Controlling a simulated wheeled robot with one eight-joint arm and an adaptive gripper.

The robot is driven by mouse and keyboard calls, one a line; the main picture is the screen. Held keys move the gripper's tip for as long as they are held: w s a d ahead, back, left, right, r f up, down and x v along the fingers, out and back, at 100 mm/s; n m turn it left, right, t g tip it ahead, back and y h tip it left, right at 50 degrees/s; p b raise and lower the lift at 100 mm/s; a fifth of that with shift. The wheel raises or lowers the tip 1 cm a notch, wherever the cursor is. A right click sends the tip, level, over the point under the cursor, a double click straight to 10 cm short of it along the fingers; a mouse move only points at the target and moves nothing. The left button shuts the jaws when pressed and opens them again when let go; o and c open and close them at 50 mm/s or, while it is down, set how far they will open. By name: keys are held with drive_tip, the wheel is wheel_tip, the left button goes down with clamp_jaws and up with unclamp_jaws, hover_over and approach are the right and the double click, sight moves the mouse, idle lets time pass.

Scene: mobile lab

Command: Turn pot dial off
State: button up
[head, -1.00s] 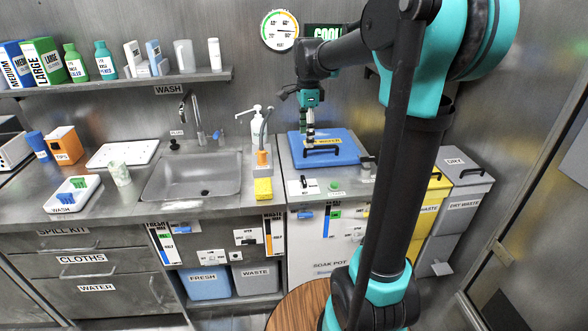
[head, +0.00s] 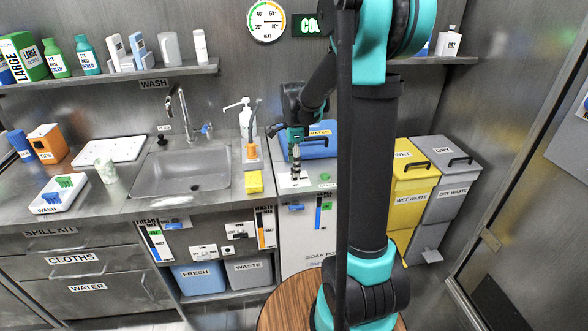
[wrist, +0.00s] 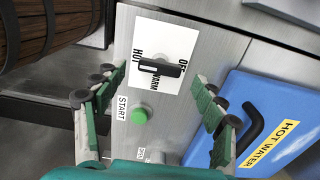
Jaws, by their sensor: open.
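The pot dial (wrist: 160,68) is a black bar-shaped knob on a white plate marked HOT, WARM and OFF. The bar lies roughly crosswise in the wrist view, its ends near HOT and near WARM/OFF; I cannot tell which end points. In the head view the white dial plate (head: 292,181) is on the counter in front of the blue pot lid (head: 322,153), partly hidden by the arm. My gripper (head: 296,166) is above the plate, pointing down. In the wrist view my gripper (wrist: 155,80) is open and empty, its fingers apart on either side of the knob.
A green START button (wrist: 139,115) sits beside the dial plate. The blue HOT WATER lid (wrist: 282,118) with a black handle is close to the right finger. A yellow sponge (head: 254,182) and the sink (head: 180,172) are to the left. Yellow and grey waste bins stand to the right.

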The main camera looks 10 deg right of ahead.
drive_tip(key=shift+f, duration=1.1)
drive_tip(key=shift+c, duration=0.5)
drive_tip(key=c, duration=1.1)
drive_tip(key=shift+o, duration=0.2)
